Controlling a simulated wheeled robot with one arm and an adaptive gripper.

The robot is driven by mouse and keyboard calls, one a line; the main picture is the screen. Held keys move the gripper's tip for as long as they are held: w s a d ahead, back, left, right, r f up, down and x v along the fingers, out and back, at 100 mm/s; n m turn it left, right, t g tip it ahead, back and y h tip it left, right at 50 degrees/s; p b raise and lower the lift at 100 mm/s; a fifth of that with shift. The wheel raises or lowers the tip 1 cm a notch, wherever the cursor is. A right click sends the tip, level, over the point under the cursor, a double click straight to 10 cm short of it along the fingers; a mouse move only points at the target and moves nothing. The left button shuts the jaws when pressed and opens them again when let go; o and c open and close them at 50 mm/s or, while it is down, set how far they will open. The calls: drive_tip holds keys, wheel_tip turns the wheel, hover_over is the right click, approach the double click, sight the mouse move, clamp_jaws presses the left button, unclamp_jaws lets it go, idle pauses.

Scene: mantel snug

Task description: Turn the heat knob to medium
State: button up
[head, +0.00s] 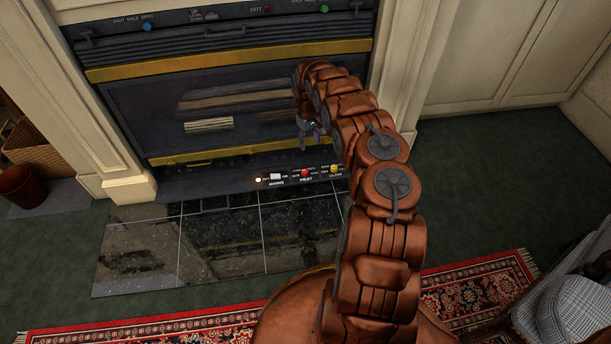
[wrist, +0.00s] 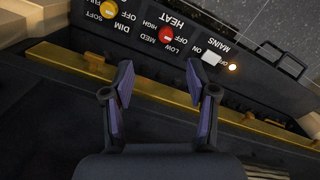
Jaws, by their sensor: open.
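The red heat knob (head: 305,172) sits on the dark control strip low on the fireplace, between a white mains switch (head: 276,177) and a yellow dim knob (head: 333,168). In the wrist view, seen upside down, the heat knob (wrist: 166,34) has OFF, LOW, MED and HIGH printed around it. Its pointer setting is too small to tell. My gripper (head: 310,127) is above the strip in the head view. In the wrist view my gripper (wrist: 159,72) is open and empty, its two fingers apart, with the heat knob beyond the fingertips and not touched.
A small lamp (wrist: 232,67) glows beside the mains switch. A brass rail (wrist: 240,119) runs along the grate near my fingers. Glossy black hearth tiles (head: 225,240) lie in front. A wicker basket (head: 35,145) and a red-brown bucket (head: 20,188) stand at the left.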

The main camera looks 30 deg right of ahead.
drive_tip(key=y+b, duration=0.1)
drive_tip(key=b, duration=0.2)
hover_over(305, 170)
drive_tip(key=shift+t, duration=0.4)
drive_tip(key=f, duration=1)
drive_tip(key=shift+d+f, duration=0.25)
drive_tip(key=shift+d, duration=0.1)
drive_tip(key=shift+s+a+f+b, duration=0.15)
drive_tip(key=shift+f+b, duration=0.6)
drive_tip(key=shift+f, duration=1.1)
drive_tip(key=shift+w+a+f+b, duration=0.15)
drive_tip(key=shift+f+b, duration=0.55)
drive_tip(key=shift+f, duration=1.15)
drive_tip(key=shift+s, duration=0.1)
clamp_jaws()
